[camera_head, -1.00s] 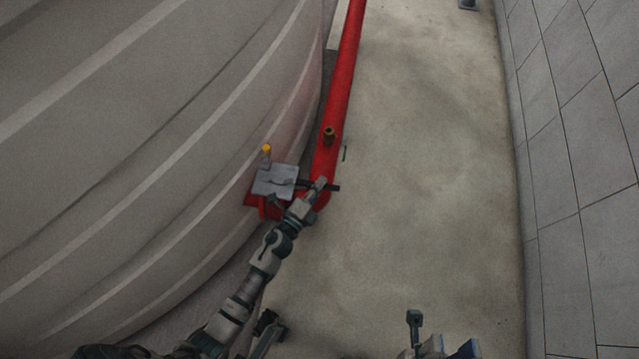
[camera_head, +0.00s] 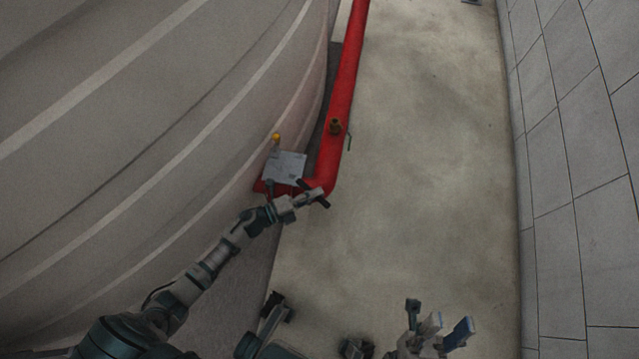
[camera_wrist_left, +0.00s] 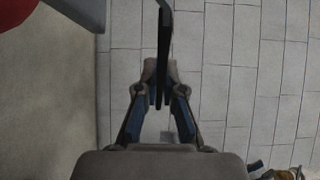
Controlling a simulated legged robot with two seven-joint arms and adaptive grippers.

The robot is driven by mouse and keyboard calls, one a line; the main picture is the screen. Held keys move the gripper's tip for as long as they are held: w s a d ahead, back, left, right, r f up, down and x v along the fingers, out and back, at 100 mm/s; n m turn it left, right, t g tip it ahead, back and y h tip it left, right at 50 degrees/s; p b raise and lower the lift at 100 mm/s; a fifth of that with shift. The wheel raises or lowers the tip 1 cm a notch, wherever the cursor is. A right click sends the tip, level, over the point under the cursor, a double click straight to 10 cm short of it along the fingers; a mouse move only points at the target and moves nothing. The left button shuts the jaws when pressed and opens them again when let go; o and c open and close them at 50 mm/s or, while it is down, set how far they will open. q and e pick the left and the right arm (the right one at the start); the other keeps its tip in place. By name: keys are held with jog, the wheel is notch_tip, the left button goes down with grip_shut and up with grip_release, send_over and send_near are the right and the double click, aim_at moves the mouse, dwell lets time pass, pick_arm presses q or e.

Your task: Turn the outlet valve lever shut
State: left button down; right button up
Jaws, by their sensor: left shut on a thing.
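The outlet valve lever is a dark bar (camera_head: 322,202) at the lower end of the red pipe, slanting down to the right in the head view. My left gripper (camera_head: 317,193) is at this lever, shut on it. In the left wrist view the lever (camera_wrist_left: 165,35) is a black bar running up from between the fingers of the left gripper (camera_wrist_left: 160,100). The valve body behind it is mostly hidden by the gripper and a grey plate. My right gripper (camera_head: 447,325) is at the bottom of the head view, away from the pipe, fingers apart and empty.
The red pipe (camera_head: 343,95) runs up the picture beside a large grey tank (camera_head: 150,130). A grey plate (camera_head: 285,167) and a yellow-topped part (camera_head: 276,137) sit by the valve. Concrete floor (camera_head: 430,180) is clear toward the tiled area at right.

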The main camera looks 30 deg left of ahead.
pick_arm(q)
jog(key=s+a+m+g+h+b, duration=0.1)
jog(key=s+a+m+g+h, duration=0.1)
jog(key=s+m+g+h, duration=0.2)
jog(key=shift+s+a+f+g+h, duration=0.15)
jog(key=shift+s+a+g+h, duration=0.2)
jog(key=shift+s+g, duration=0.3)
jog(key=c, duration=1.3)
grip_release()
jog(key=shift+d, duration=0.1)
